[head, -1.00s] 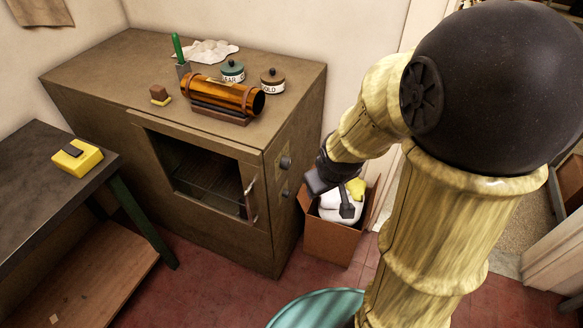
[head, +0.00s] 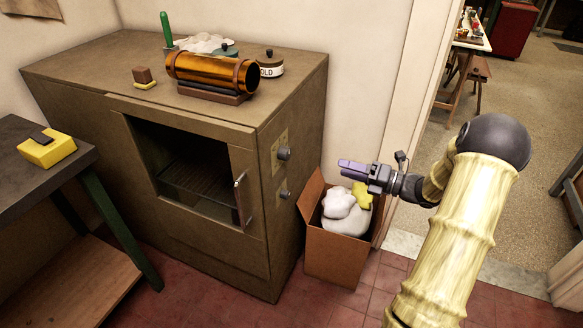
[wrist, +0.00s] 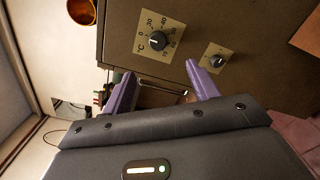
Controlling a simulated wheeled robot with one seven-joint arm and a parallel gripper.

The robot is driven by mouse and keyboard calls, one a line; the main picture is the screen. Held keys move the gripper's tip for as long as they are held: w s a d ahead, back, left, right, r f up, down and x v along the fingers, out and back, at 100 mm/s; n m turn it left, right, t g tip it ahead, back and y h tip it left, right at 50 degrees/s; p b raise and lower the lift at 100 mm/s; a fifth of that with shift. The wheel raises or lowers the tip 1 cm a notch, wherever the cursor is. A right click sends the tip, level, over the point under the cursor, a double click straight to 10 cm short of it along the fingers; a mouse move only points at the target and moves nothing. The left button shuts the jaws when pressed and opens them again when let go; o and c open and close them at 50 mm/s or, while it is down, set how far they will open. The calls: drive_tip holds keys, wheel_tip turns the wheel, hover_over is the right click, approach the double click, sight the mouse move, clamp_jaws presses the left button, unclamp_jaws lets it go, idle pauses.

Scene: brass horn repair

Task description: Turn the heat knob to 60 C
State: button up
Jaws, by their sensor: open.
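The heat knob (head: 284,153) is the upper of two dark knobs on the right side of the brown oven (head: 200,235). In the wrist view the heat knob (wrist: 156,42) sits on a pale plate marked with numbers and °C; its exact setting is too small to read. The smaller lower knob (head: 285,194) has its own plate, also in the wrist view (wrist: 216,59). My gripper (head: 346,165) is open and empty, to the right of the heat knob and apart from it, pointing left at the oven. Its purple fingers (wrist: 160,72) show below the dial in the wrist view.
A cardboard box (head: 335,255) with white and yellow cloths stands beside the oven, below my gripper. A brass tube (head: 212,73) lies in a cradle on the oven top. The oven door handle (head: 241,200) is at the front right edge. A doorway opens at right.

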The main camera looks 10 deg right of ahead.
sight(289, 154)
drive_tip(key=shift+s+n+y, duration=0.3)
drive_tip(key=x, duration=1.7)
drive_tip(key=shift+a+f+p, duration=0.2)
drive_tip(key=shift+f+p, duration=0.05)
drive_tip(key=shift+p, duration=0.1)
drive_tip(key=shift+c, duration=0.2)
drive_tip(key=c, duration=0.9)
